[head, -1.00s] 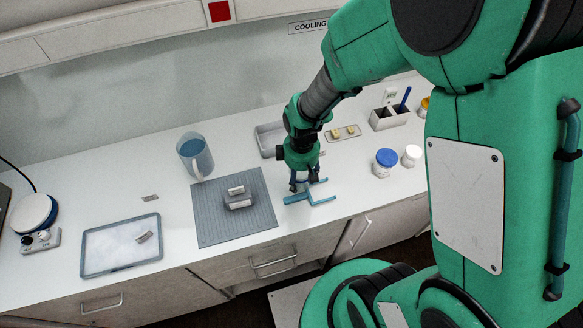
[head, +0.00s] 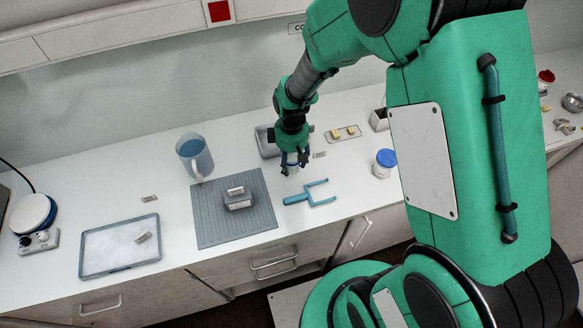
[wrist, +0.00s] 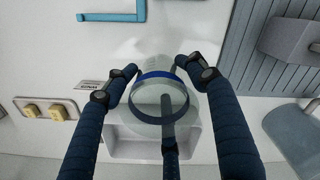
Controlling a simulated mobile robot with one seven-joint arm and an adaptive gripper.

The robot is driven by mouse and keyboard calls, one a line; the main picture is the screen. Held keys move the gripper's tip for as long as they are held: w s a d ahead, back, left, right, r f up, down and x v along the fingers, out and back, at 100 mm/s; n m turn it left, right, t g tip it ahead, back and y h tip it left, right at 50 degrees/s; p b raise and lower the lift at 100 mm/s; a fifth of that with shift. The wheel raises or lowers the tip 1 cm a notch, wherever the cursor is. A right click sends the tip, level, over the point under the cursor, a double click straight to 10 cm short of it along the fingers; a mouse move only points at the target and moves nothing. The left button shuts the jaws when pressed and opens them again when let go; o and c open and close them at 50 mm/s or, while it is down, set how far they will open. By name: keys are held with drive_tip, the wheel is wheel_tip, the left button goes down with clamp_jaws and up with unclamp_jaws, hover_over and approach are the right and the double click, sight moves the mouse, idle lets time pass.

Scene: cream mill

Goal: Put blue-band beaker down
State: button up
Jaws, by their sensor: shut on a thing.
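The blue-band beaker (wrist: 151,112) is clear glass with a blue band round it, seen from above in the wrist view. My gripper (wrist: 162,80) is shut on it, with fingers on both sides of the glass. In the head view my gripper (head: 293,167) points down over the white counter, behind the blue forked tool; the beaker is mostly hidden by the fingers there. I cannot tell whether its base touches the counter.
A blue forked tool (head: 299,199) lies in front of my gripper, and a grey ribbed mat (head: 215,222) with a grey block is left. A jug (head: 194,158) stands left.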

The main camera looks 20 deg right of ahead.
sight(291, 168)
drive_tip(key=shift+f, duration=1.5)
drive_tip(key=shift+f+b, duration=0.2)
drive_tip(key=shift+b, duration=0.1)
drive_tip(key=o, duration=1.2)
drive_tip(key=shift+r, duration=0.1)
wheel_tip(291, 168, up, 12)
drive_tip(key=shift+r+p, duration=0.1)
drive_tip(key=shift+p, duration=0.8)
